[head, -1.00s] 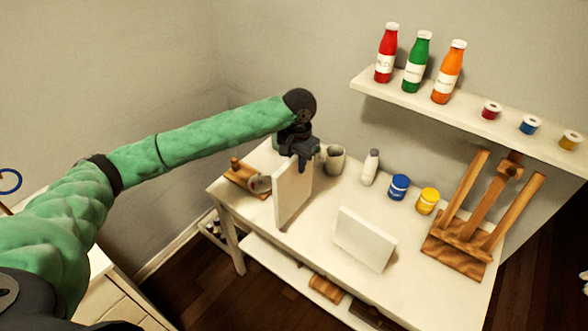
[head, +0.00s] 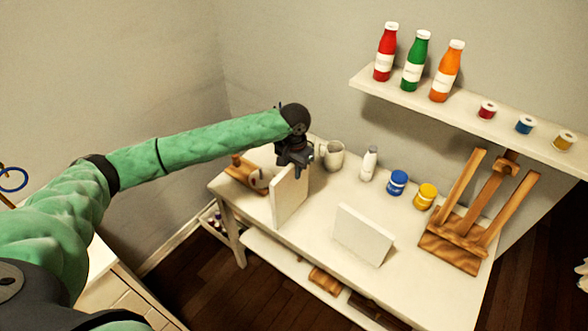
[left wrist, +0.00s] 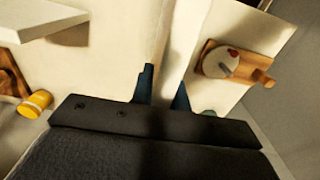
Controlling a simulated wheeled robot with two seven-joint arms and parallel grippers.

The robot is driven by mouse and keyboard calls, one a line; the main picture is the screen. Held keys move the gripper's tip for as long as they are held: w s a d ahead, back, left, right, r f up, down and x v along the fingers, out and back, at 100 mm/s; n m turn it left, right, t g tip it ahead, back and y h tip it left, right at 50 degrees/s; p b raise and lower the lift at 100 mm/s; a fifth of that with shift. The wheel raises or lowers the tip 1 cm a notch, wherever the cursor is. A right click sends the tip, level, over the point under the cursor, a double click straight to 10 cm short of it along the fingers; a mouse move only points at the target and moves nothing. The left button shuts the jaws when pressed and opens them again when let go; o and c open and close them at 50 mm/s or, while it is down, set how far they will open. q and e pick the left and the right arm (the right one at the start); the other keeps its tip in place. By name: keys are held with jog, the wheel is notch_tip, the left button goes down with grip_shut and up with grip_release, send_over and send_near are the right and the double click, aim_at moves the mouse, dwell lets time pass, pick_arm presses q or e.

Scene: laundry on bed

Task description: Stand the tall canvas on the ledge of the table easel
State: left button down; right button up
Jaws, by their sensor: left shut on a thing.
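The tall white canvas (head: 289,203) stands upright on the left part of the white table. My left gripper (head: 296,167) is shut on its top edge from above. In the left wrist view the dark blue fingers (left wrist: 163,92) sit on either side of the canvas edge. The canvas's lower edge appears at or very near the tabletop; I cannot tell if it touches. The wooden table easel (head: 463,235) stands empty at the right end of the table, its ledge low across the front.
A wider white canvas (head: 363,236) is propped on the table between the tall one and the easel. A mug (head: 332,156), white bottle (head: 369,163), blue jar (head: 397,183) and yellow jar (head: 425,197) line the back. A wooden item (head: 244,174) lies left. A wall shelf (head: 440,112) holds bottles and spools.

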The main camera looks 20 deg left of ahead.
pick_arm(q)
jog(key=c, duration=1.4)
grip_release()
jog(key=shift+o, duration=0.2)
pick_arm(e)
jog(key=shift+d, duration=0.1)
